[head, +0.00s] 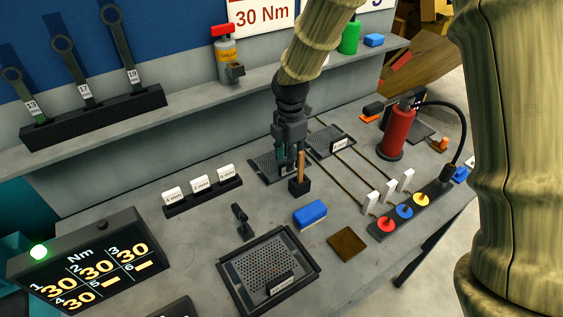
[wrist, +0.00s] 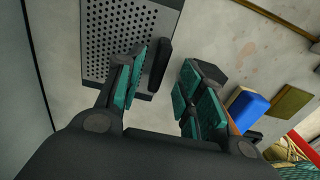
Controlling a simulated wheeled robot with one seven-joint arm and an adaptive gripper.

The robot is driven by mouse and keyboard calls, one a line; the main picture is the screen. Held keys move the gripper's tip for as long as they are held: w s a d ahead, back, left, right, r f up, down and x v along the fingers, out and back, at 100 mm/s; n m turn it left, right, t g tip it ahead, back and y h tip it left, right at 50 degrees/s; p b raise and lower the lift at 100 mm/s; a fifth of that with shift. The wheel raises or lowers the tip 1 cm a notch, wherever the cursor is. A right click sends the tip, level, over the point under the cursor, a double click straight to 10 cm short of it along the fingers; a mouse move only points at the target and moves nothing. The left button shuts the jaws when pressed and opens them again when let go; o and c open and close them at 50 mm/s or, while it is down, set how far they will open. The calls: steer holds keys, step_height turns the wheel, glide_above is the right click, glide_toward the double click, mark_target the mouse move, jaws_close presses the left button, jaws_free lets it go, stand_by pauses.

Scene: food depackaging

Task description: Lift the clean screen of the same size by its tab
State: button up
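My gripper (head: 290,155) points down over a dark perforated screen (head: 264,170) near the back of the bench; that screen shows in the wrist view (wrist: 120,38). Its raised black tab (wrist: 158,64) lies between my two open fingers (wrist: 160,95), closer to the left finger. I cannot tell whether that finger touches it. A second perforated screen (head: 322,138) with a white label lies to the right. Another screen (head: 268,264) with a label sits in a black frame (head: 233,284) at the front.
A wooden-handled brush (head: 301,170) stands close to my gripper. A blue block (head: 310,213), a brown pad (head: 348,244) and a card rack (head: 202,196) are nearby. A red cylinder (head: 396,133) stands at right. A shelf (head: 190,105) runs behind.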

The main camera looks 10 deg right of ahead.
steer(key=shift+w+f+p, duration=0.1)
steer(key=shift+f+p, duration=0.6)
steer(key=shift+f, duration=1.3)
jaws_close()
